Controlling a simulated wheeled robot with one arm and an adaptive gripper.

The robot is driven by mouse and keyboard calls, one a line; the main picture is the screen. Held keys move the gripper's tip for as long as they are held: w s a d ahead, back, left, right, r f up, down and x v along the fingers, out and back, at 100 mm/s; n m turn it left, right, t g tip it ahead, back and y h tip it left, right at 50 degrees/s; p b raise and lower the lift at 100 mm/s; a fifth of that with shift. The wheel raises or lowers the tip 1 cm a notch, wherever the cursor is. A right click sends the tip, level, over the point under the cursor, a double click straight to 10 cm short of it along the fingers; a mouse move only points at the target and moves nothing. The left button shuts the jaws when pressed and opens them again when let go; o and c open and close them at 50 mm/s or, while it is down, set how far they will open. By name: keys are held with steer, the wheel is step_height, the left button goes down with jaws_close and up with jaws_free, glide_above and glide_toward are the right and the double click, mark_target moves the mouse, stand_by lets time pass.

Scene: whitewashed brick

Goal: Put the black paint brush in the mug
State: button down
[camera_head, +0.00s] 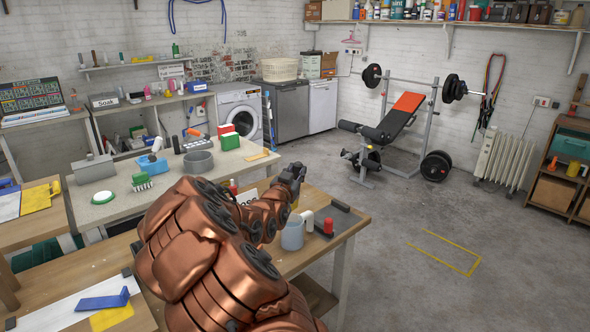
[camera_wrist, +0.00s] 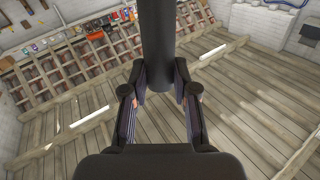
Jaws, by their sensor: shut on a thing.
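My gripper (camera_head: 294,172) is above the small wooden table, over the mug and a little behind it in the head view. In the wrist view my gripper (camera_wrist: 160,108) has its two fingers closed on a thick dark cylinder (camera_wrist: 157,45), which looks like the black paint brush. Its end lies between the fingers, and the rest runs out of the top of the picture. In the head view the brush is too small and dark to tell from the gripper. A grey-blue mug (camera_head: 292,236) stands upright on the table, below the gripper. Its inside is mostly hidden.
A dark tray (camera_head: 343,222) with a red object (camera_head: 328,227) lies right of the mug. My arm hides much of the table's left side. The floor to the right is open up to the weight bench (camera_head: 398,120).

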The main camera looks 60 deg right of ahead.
step_height(320, 180, down, 9)
steer(key=b, duration=0.4)
steer(key=shift+w+r, duration=0.15)
steer(key=shift+w, duration=0.15)
stand_by(0.4)
steer(key=c, duration=0.8)
jaws_free()
steer(key=shift+v, duration=3.75)
